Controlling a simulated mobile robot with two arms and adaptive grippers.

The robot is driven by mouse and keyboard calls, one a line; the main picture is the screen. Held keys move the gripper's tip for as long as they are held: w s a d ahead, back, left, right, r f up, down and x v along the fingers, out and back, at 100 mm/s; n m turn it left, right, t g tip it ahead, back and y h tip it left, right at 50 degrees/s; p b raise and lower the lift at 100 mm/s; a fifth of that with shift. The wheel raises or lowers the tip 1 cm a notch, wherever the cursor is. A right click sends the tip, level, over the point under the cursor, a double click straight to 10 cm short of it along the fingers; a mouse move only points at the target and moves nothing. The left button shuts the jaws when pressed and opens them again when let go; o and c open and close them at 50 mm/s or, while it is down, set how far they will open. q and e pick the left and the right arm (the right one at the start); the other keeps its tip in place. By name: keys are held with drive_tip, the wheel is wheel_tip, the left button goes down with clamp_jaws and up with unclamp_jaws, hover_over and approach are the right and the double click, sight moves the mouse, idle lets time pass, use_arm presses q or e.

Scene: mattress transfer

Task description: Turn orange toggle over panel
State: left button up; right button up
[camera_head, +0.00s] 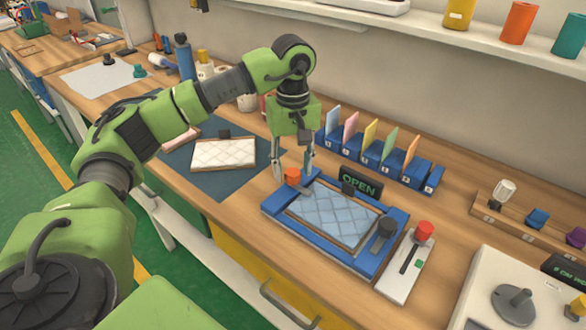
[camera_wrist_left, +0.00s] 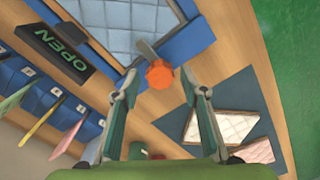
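The orange toggle (camera_head: 292,175) sits at the far left corner of a blue frame (camera_head: 276,209); it also shows in the left wrist view (camera_wrist_left: 159,75), with a short grey bar (camera_wrist_left: 146,48) reaching toward the frame. A light-blue quilted panel (camera_head: 333,213) lies inside the frame. My left gripper (camera_head: 292,169) is open and points down at the toggle. In the left wrist view its fingertips (camera_wrist_left: 159,79) stand on either side of the orange knob, with gaps visible. I cannot tell whether they are level with it. My right gripper is not in view.
A black OPEN sign (camera_head: 361,182) stands behind the frame. A blue rack (camera_head: 372,152) holds several coloured cards. A white base with a red-knobbed lever (camera_head: 423,231) is at the right. A cream quilted panel (camera_head: 222,153) lies on a dark mat (camera_head: 190,172) to the left.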

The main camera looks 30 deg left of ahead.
sight(293, 172)
use_arm(q)
wheel_tip(293, 172, up, 11)
idle(0.3)
idle(0.5)
